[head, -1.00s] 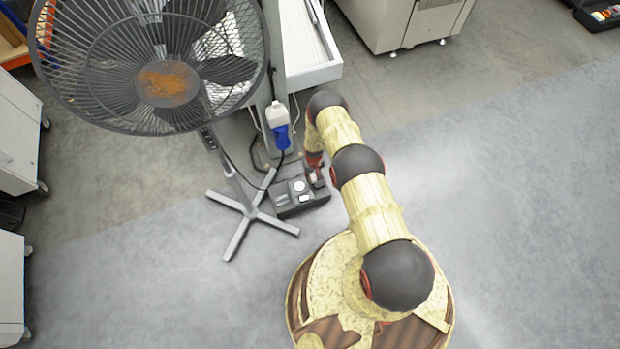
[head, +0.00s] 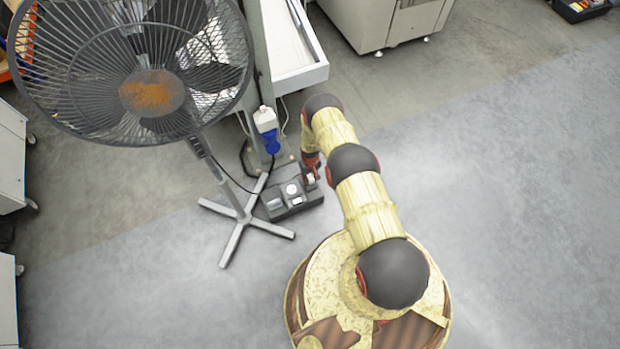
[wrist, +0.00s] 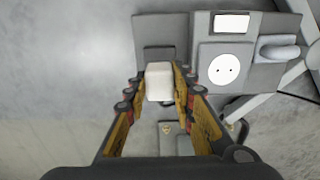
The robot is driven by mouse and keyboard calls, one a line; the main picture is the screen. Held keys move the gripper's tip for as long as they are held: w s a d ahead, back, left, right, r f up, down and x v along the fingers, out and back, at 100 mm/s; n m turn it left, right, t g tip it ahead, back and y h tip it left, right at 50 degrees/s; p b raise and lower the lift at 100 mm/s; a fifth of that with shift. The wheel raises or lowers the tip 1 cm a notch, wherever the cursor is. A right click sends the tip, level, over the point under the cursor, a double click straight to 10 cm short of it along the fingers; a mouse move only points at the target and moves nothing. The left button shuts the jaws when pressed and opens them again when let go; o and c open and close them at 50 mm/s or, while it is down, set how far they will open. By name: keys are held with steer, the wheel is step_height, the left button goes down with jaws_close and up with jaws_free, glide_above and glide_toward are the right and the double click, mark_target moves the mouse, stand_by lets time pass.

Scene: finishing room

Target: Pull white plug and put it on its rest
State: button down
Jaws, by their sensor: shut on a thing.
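The white plug (wrist: 159,82) shows in the wrist view as a pale block between the fingers of my gripper (wrist: 160,92), which is shut on it. The plug is over the left part of a grey socket box (wrist: 258,75), just in front of a darker grey patch (wrist: 158,53). I cannot tell whether it touches the box. A round white socket (wrist: 225,69) lies to its right, with no plug in it. In the head view the box (head: 274,212) is on the floor, and my gripper (head: 311,177) is at its right end, partly hidden by my arm.
The fan (head: 152,95) stands left of the box, its foot (head: 233,243) beside it. A white and blue connector (head: 268,130) hangs on a post behind, with a cable running down. Open floor (head: 500,200) lies to the right.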

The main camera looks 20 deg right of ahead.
steer(key=shift+f, duration=2.3)
steer(key=c, duration=1.4)
jaws_free()
steer(key=shift+r, duration=6)
steer(key=shift+s, duration=0.15)
